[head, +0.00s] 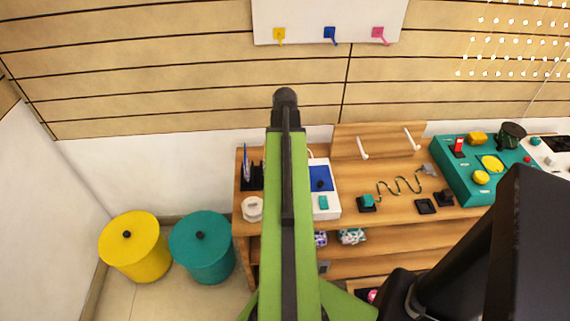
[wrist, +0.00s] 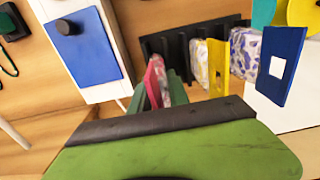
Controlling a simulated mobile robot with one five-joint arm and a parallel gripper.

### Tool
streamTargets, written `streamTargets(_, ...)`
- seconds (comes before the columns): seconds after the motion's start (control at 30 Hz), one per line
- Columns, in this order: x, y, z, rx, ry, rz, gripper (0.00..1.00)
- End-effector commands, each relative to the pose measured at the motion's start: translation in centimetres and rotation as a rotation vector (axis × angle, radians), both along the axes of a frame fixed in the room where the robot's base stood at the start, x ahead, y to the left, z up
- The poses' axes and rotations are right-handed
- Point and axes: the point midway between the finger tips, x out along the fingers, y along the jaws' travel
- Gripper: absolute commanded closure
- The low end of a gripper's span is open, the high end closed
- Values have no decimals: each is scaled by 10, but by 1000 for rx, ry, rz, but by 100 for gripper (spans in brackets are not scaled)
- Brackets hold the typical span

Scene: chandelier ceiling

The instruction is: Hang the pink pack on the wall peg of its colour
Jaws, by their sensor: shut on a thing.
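The pink pack (wrist: 155,82) is a thin pink piece with a clear, patterned bag. In the wrist view it sits between the green fingers of my gripper (wrist: 166,88), which is shut on it. It is at the left part of a black slotted rack (wrist: 180,46); whether it still touches the rack I cannot tell. The pink peg (head: 378,33) is at the right of a white wall board (head: 310,12), beside the blue peg (head: 330,34) and yellow peg (head: 279,34). In the head view my arm hides the fingertips.
A yellow-tagged pack (wrist: 217,66) and a blue-tagged pack (wrist: 281,64) stand right of the pink one. The wooden bench (head: 395,180) holds a white box with a blue panel (head: 321,178) and a teal console (head: 470,172). Yellow (head: 134,250) and teal (head: 203,250) bins stand left.

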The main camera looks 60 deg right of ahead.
Motion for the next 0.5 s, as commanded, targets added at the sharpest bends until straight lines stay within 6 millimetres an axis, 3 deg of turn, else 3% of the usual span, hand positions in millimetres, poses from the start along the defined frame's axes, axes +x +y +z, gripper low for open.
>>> streamTargets(0.03, 0, 0, -17, 0, 0, 0, 100)
streamTargets(0.13, 0, 0, -32, 0, 0, 0, 100)
streamTargets(0.5, 0, 0, -32, 0, 0, 1, 100)
